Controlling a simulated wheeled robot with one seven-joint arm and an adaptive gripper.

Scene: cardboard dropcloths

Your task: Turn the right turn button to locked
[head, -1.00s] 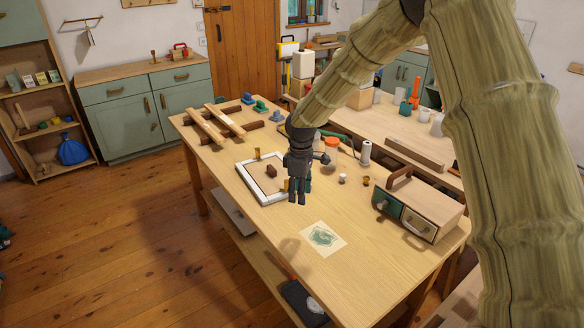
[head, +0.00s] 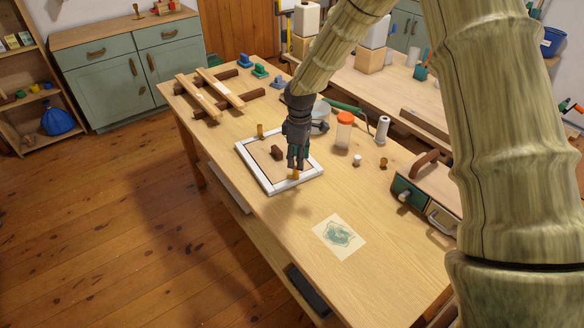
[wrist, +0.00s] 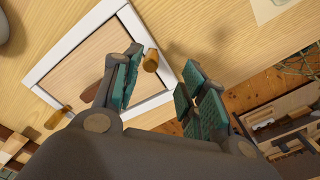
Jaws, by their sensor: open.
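A white rectangular frame (head: 262,181) with a wood panel and a dark brown block handle (head: 277,153) lies on the table. The right turn button (head: 294,176), small and golden, is at the frame's right side, partly hidden by my gripper (head: 296,167). The other turn button (head: 261,131) stands at the far left side. In the wrist view the right turn button (wrist: 151,61) shows at the white border, between my open fingers' directions, nearer the left finger. I cannot tell whether a finger touches it. The other button (wrist: 57,118) is at lower left.
An orange-lidded jar (head: 344,131), a white roll (head: 382,129) and a green drawer box (head: 425,195) stand to the right. A printed sheet (head: 339,236) lies in front. Crossed wooden bars (head: 211,93) lie at the table's far left.

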